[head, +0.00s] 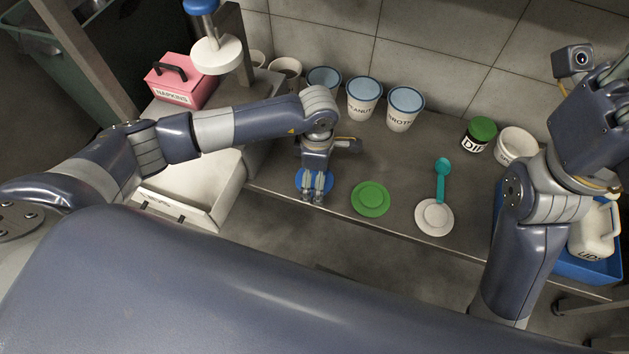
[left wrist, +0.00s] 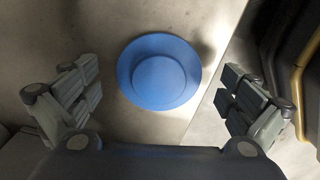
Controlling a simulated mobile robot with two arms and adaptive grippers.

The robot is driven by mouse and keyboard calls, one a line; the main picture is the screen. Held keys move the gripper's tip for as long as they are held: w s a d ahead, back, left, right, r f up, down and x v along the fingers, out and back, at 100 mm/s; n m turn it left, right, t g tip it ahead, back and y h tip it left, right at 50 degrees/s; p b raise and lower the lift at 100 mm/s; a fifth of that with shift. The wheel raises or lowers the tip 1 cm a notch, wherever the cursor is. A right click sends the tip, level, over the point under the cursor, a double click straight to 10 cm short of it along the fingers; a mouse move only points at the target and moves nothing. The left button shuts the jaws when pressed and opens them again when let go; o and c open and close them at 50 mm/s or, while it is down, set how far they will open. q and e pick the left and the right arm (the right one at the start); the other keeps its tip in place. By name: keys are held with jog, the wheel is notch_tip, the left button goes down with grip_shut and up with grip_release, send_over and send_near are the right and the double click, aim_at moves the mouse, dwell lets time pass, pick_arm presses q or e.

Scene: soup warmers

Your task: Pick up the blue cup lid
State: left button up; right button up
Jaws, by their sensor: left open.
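The blue cup lid (left wrist: 160,80) is a round disc with a raised centre. It lies flat on the metal counter, near the counter's front edge. In the head view the lid (head: 302,181) is partly hidden under my left gripper (head: 313,199). In the left wrist view my left gripper (left wrist: 165,100) is open, with its fingers spread apart on either side of the lid and nothing held. My right arm is at the right of the head view, but its fingertips cannot be made out.
A green lid (head: 371,199) and a white lid (head: 434,217) with a teal spoon (head: 442,178) lie to the right. A pink napkin box (head: 173,80) is at left. A blue bin (head: 587,269) is at right.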

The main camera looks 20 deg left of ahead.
pick_arm(q)
jog(key=c, duration=1)
jog(key=shift+c, duration=0.4)
jog(key=shift+f, duration=0.15)
jog(key=shift+c, duration=0.4)
